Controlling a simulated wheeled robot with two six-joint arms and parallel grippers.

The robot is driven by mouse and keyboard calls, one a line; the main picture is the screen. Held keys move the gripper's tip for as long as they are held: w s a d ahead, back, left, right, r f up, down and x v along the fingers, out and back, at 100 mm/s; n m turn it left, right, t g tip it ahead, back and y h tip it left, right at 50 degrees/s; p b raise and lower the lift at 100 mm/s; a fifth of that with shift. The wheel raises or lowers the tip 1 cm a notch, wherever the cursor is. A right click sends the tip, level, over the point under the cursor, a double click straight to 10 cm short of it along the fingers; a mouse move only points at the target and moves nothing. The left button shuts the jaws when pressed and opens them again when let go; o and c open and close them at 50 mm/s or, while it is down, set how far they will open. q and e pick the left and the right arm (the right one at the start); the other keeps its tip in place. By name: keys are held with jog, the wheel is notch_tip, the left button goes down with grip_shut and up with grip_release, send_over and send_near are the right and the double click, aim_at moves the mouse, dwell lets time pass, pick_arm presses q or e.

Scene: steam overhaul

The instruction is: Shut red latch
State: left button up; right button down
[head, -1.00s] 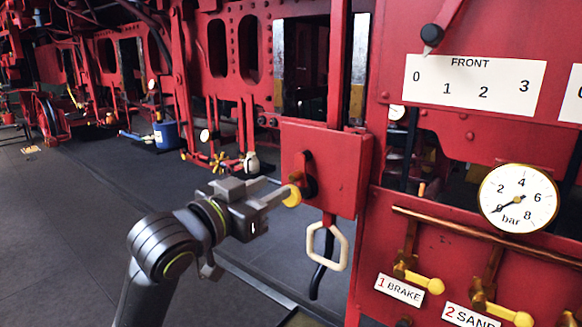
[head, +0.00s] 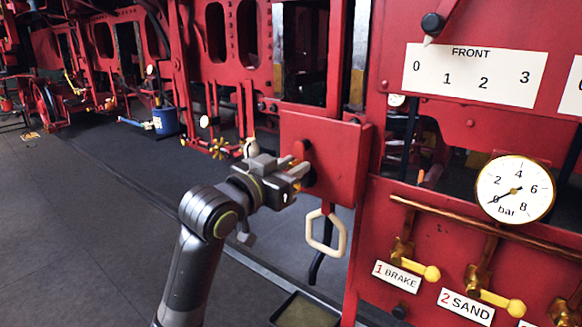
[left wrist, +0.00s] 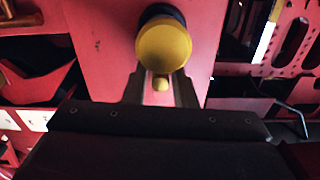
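The red latch box (head: 338,165) is on the red frame in the middle of the head view. Its short red lever (head: 304,150) is on the front face, mostly hidden behind my left gripper (head: 297,170). The gripper is at the box's face, its fingers apart. In the left wrist view a round yellow knob (left wrist: 163,45) is large, just beyond the fingers (left wrist: 160,90). I cannot tell whether the fingers touch the lever. My right gripper is not in view.
A cream loop handle (head: 326,233) hangs below the box. To the right are a pressure gauge (head: 515,189) and yellow-knobbed levers labelled BRAKE (head: 397,277) and SAND (head: 466,306). A tray (head: 305,312) is on the floor below. Open floor lies to the left.

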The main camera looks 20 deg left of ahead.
pick_arm(q)
jog(key=shift+a, duration=0.1)
grip_shut()
jog(key=shift+c, duration=2)
grip_release()
jog(key=shift+m, duration=0.6)
jog(key=o, duration=0.8)
